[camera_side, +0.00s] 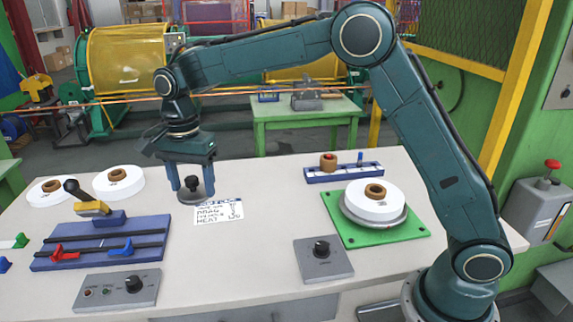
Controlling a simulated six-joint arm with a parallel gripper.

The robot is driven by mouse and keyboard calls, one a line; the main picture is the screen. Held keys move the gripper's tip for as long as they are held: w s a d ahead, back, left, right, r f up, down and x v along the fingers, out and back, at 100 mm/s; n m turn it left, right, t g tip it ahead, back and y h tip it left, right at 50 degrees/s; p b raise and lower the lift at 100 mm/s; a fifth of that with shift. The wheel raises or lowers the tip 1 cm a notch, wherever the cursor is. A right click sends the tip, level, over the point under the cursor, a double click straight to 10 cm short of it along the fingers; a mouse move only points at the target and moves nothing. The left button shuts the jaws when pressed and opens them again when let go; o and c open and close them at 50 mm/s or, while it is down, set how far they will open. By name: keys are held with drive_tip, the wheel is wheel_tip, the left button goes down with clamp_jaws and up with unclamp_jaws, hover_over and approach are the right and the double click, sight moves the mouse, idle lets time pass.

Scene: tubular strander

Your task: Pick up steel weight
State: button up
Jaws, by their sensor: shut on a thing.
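The steel weight (194,193) is a grey disc with a dark knob on top. It is on or just above the pale table, left of the printed paper card; I cannot tell whether it touches the table. My gripper (192,184) points straight down over it. Its two blue-grey fingers are shut on the weight, one on each side of the knob. The far side of the weight is hidden.
Control boxes (322,257) sit along the front. A green plate (380,232) bears a white disc at right. A blue rack (343,172) stands at the back.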

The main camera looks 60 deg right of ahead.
drive_tip(key=shift+r, duration=0.85)
drive_tip(key=shift+f, duration=0.1)
